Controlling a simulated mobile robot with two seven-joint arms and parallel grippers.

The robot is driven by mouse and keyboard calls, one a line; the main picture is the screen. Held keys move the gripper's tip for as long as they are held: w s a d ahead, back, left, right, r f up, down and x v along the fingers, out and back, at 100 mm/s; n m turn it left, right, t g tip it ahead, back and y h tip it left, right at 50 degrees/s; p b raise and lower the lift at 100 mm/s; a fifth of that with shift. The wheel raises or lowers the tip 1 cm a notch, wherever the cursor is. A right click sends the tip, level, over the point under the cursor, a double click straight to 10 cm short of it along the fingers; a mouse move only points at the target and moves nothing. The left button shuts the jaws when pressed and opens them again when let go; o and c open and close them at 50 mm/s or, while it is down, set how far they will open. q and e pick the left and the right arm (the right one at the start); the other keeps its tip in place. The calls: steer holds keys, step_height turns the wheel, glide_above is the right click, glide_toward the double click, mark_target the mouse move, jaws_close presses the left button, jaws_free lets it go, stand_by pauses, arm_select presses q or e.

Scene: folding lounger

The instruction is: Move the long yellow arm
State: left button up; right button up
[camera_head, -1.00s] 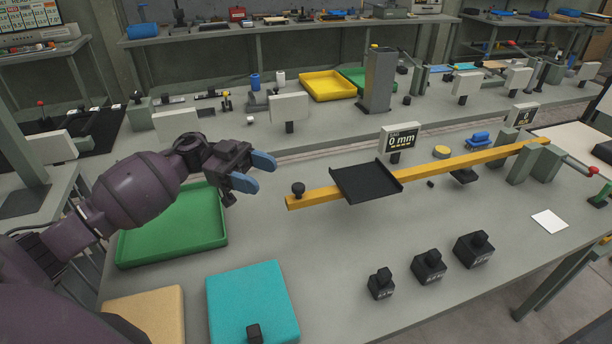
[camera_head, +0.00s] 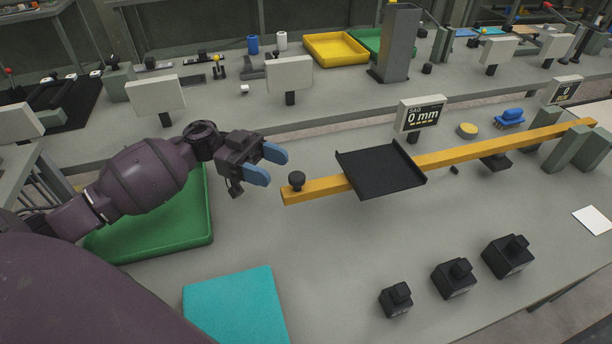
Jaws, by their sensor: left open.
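The long yellow arm (camera_head: 462,154) runs from the grey clamp blocks (camera_head: 572,148) at the right out over the table to its free end at the left. A black knob (camera_head: 296,181) stands on that free end. A black tray (camera_head: 381,168) sits across the arm, right of the knob. My left gripper (camera_head: 268,165) is open and empty, with blue fingertips pointing right, a little left of the knob and apart from it. My right gripper is not in view.
A display reading 0 mm (camera_head: 420,115) stands behind the arm. Three black weights, the middle one here (camera_head: 454,279), stand in front. A green tray (camera_head: 150,228) lies under my left arm, and a teal mat (camera_head: 236,304) lies at the front. Table between is clear.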

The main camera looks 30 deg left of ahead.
mark_target(304, 179)
arm_select(q)
steer(key=d, duration=0.7)
steer(key=shift+w+d, duration=0.3)
steer(key=shift+d, duration=0.1)
steer(key=shift+c, duration=0.2)
jaws_close()
